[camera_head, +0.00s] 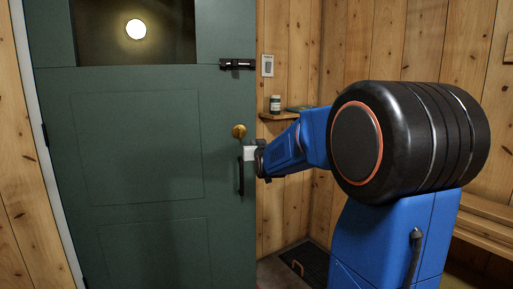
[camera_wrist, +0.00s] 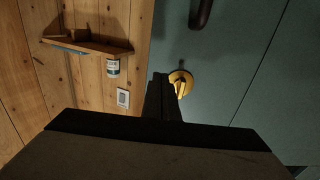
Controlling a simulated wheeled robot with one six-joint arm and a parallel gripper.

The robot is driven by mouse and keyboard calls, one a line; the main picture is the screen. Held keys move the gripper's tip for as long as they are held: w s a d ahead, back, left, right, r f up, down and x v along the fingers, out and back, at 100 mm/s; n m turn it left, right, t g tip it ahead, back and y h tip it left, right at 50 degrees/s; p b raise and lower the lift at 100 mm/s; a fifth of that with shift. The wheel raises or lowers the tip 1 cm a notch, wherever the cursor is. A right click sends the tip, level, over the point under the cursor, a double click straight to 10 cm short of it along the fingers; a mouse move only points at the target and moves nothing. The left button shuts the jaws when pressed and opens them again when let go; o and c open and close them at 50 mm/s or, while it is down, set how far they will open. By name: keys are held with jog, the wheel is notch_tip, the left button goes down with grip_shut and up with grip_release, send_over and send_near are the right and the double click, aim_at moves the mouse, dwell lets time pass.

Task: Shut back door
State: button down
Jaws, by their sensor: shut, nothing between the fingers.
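The green door (camera_head: 135,150) fills the left of the head view, with a dark window at its top and a hinge on its left edge. Its right edge shows against plank wall with no frame seen there; I cannot tell how far it stands open. A brass knob (camera_head: 239,131), black pull handle (camera_head: 241,178) and black slide bolt (camera_head: 237,64) sit near that edge. My gripper (camera_head: 250,154) is shut and empty at the door's right edge, just below the knob; contact is unclear. In the wrist view, the knob (camera_wrist: 180,83) is beside my fingers (camera_wrist: 160,97).
A small wooden shelf (camera_head: 280,116) with a jar (camera_head: 275,103) is on the wall right of the door, under a light switch (camera_head: 267,65). A dark mat (camera_head: 308,264) lies on the floor below. A wooden bench (camera_head: 487,222) stands at the right.

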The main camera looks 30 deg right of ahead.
aim_at(250, 138)
jog(key=shift+x, duration=2.95)
